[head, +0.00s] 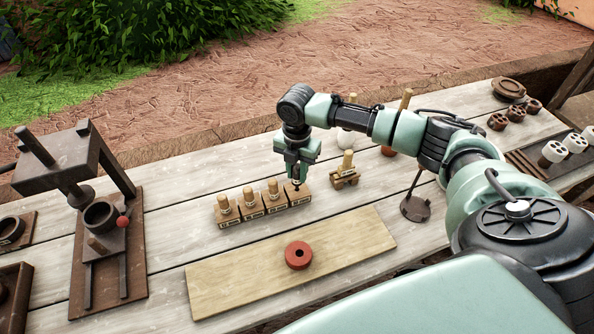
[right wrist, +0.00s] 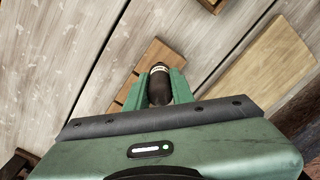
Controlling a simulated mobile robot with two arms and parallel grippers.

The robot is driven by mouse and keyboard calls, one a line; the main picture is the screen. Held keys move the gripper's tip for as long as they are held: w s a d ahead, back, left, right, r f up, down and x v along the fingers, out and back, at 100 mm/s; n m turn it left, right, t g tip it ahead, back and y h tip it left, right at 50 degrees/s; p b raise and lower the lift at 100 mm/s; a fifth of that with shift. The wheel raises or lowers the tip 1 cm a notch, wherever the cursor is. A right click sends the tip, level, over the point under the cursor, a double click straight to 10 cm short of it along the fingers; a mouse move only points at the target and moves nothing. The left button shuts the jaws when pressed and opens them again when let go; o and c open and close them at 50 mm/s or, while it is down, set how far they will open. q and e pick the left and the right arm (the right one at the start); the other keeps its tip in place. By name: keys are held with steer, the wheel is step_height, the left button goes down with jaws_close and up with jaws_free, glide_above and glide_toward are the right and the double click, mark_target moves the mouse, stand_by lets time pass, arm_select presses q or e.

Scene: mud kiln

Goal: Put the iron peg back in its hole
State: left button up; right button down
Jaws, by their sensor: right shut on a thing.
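My right gripper (head: 297,172) points down over the right end of a row of small wooden blocks (head: 262,204). It is shut on the iron peg (right wrist: 160,84), a dark peg with a pale band. The peg's dark tip (head: 297,187) shows just below the fingers in the head view. The other blocks hold pale wooden pegs (head: 249,192). Under my gripper, the end block's hole is hidden, and I cannot tell whether the tip touches the block. The row shows partly behind the fingers in the right wrist view (right wrist: 152,58). My left gripper is not in view.
A pale board (head: 225,275) with a red ring (head: 298,255) lies in front of the blocks. A small wooden stand (head: 345,177) is close on the right. A dark press (head: 105,225) stands at left. White and brown spools (head: 553,152) are at far right.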

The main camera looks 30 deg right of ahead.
mark_target(297, 166)
steer(key=shift+p, duration=0.4)
stand_by(0.3)
steer(key=shift+f+b, duration=0.6)
steer(key=shift+f, duration=1.2)
stand_by(1.7)
steer(key=c, duration=1.1)
jaws_free()
step_height(297, 166, up, 8)
steer(key=shift+f+b, duration=0.1)
steer(key=shift+b, duration=0.65)
